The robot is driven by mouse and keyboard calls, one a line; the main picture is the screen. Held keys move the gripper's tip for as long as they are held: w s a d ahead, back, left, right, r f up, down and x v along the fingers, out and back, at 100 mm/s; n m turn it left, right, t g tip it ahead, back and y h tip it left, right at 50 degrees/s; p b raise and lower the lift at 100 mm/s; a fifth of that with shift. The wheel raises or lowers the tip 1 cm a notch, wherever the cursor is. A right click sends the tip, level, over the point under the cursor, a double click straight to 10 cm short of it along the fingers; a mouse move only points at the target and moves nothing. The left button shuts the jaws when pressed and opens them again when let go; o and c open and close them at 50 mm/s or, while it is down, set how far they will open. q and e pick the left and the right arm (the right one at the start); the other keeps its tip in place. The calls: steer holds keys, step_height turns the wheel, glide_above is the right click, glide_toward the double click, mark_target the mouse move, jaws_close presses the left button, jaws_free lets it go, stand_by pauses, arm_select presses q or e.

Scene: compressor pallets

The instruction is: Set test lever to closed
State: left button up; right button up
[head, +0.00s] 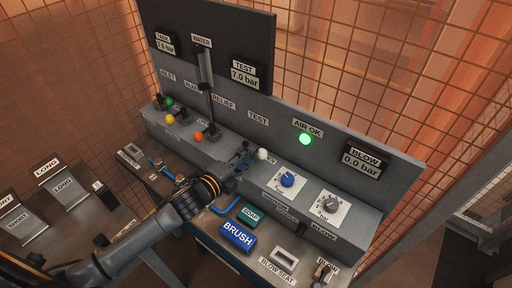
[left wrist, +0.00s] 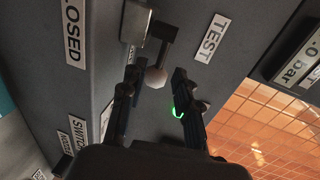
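The test lever (left wrist: 164,42) is a dark arm on a metal block, ending in a white ball knob (left wrist: 155,77), below the TEST label (left wrist: 211,38) in the left wrist view. The knob also shows in the head view (head: 262,154), beside my left gripper (head: 244,158). In the left wrist view my left gripper (left wrist: 157,85) is open, one finger on each side of the knob, with visible gaps. A CLOSED label (left wrist: 74,32) is on the panel at the left of that view. My right gripper is not in view.
Levers with green (head: 168,102), yellow (head: 170,119) and orange (head: 198,137) knobs stand to the left. A blue dial (head: 287,180) and a grey dial (head: 330,202) are to the right. The TEST gauge (head: 246,75) reads 7.0 bar. BRUSH (head: 238,236) and SOAP (head: 250,214) blocks lie in front.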

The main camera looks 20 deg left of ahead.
arm_select(q)
steer(key=x, duration=0.5)
steer(key=shift+p, duration=0.35)
jaws_close()
